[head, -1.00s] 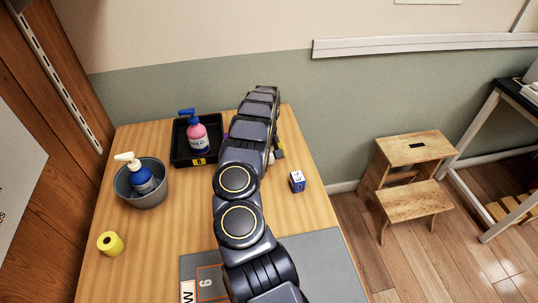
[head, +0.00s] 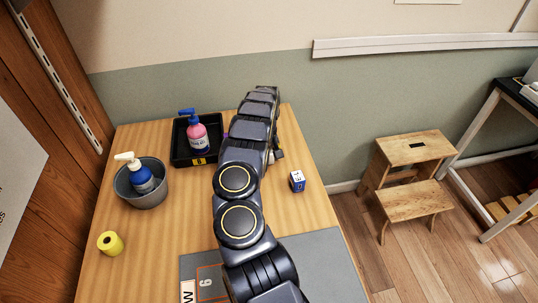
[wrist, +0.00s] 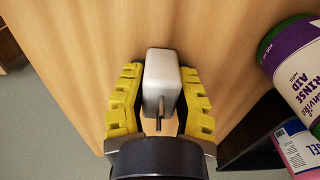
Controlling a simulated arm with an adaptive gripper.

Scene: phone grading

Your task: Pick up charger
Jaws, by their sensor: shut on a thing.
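The charger (wrist: 161,88) is a small, pale grey block with rounded edges and a dark prong at its near end. It shows in the wrist view between the two yellow ridged fingers of my gripper (wrist: 160,78). My gripper is shut on the charger, with one finger on each side, over the wooden table (wrist: 85,50). Whether the charger still touches the table is not clear. In the head view my arm hides the charger and most of my gripper.
A rinse aid bottle (wrist: 295,70) and a pink bottle (head: 197,138) in a black tray (head: 180,155) are close by. A blue-and-white box (head: 297,181) stands right of my arm. A grey bucket (head: 138,198) with a pump bottle and a yellow roll (head: 110,243) are at left.

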